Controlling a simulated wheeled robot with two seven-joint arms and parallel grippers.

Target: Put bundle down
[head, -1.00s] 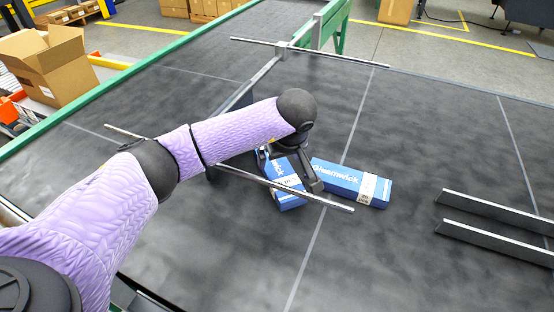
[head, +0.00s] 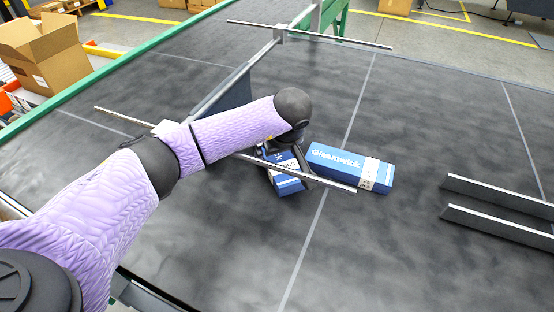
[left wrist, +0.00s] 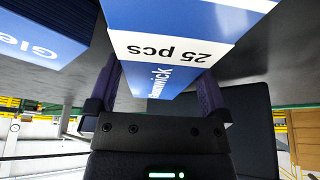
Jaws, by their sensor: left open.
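A blue-and-white carton bundle (head: 288,184) is on the dark table under my left gripper, partly hidden by the gripper and a metal rod. In the left wrist view the bundle (left wrist: 180,50) shows its white "25 pcs" label, upside down. My left gripper (head: 284,160) is open, with its fingers (left wrist: 157,95) on either side of the bundle's near end; whether they touch it I cannot tell. A second blue "Gleanwick" bundle (head: 338,162) lies flat just to the right; it also shows in the left wrist view (left wrist: 40,42). My right gripper is not in view.
A thin metal rod (head: 330,184) crosses just in front of the bundles. A grey upright guide plate (head: 232,98) stands behind my arm. Two parallel metal rails (head: 495,205) lie at the right. The table between bundles and rails is clear. An open cardboard box (head: 45,55) stands beyond the green edge.

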